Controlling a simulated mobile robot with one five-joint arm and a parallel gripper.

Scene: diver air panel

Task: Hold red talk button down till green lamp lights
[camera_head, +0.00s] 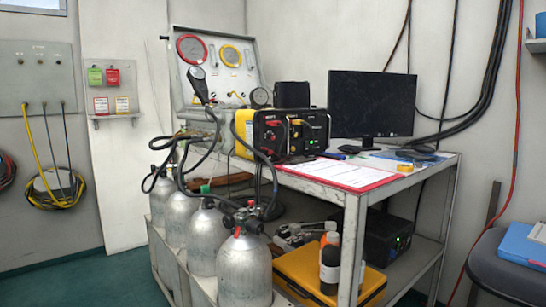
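A yellow-cased electronic unit (243,124) with a black front stands on the table, left of the monitor. Its front carries small red, yellow and light details, with dark leads over it. The details are too small for me to tell a red talk button or a lamp among them. A black box (376,238) on the lower shelf shows small green lights on its front; whether one is the task's lamp I cannot tell. My gripper is not in view.
Several silver cylinders (243,268) with black hoses stand before the table's left side. A red-edged clipboard (345,174) lies at the table's front. A black monitor (371,104) stands behind it. A chair (500,268) is at right. Green floor (75,283) is clear at lower left.

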